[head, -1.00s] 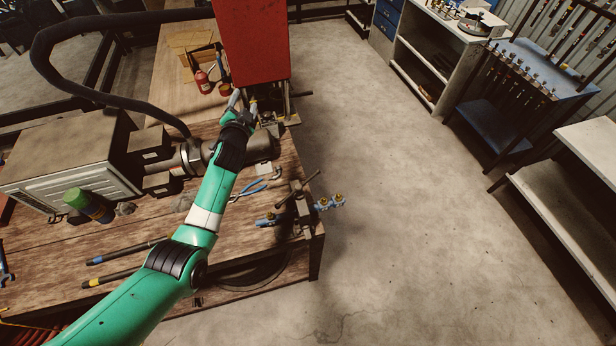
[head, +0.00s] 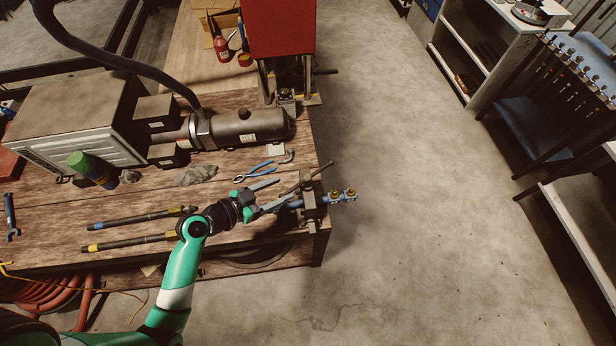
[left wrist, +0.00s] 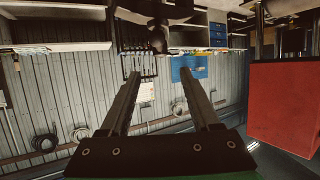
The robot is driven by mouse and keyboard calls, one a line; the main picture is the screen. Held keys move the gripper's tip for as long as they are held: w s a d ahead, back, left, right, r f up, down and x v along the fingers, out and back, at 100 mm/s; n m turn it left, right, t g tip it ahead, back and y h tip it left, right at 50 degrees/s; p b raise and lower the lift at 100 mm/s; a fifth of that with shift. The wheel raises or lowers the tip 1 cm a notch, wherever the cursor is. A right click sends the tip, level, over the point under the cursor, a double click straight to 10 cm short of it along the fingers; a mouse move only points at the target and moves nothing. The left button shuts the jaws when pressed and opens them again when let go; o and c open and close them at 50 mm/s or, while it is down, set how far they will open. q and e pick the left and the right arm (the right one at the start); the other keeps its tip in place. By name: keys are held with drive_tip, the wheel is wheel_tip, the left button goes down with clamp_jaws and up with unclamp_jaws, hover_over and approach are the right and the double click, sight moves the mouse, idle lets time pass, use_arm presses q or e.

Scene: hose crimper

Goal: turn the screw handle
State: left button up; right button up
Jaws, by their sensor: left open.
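The screw handle (head: 319,175) is a thin dark bar across the top of a small dark clamp (head: 311,207) at the table's front right corner. A blue fitting with brass ends (head: 342,195) runs through the clamp and sticks out past the table edge. My left gripper (head: 283,190) is open and empty, just left of the clamp, with its fingers pointing at it. From the head view I cannot tell whether a finger touches the clamp. In the left wrist view the two fingers (left wrist: 157,76) are spread with nothing between them. My right gripper is not in view.
A dark cylindrical machine (head: 240,130) and a red machine (head: 280,28) stand behind. Floor right of the table is clear.

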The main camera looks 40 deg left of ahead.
sight(305, 179)
use_arm(q)
drive_tip(key=b+x, duration=0.4)
drive_tip(key=x, duration=0.1)
drive_tip(key=b+x, duration=0.4)
drive_tip(key=x, duration=0.1)
drive_tip(key=shift+s+f, duration=0.1)
drive_tip(key=shift+f, duration=0.15)
drive_tip(key=shift+w+b, duration=0.35)
drive_tip(key=shift+w, duration=0.2)
clamp_jaws()
idle(0.4)
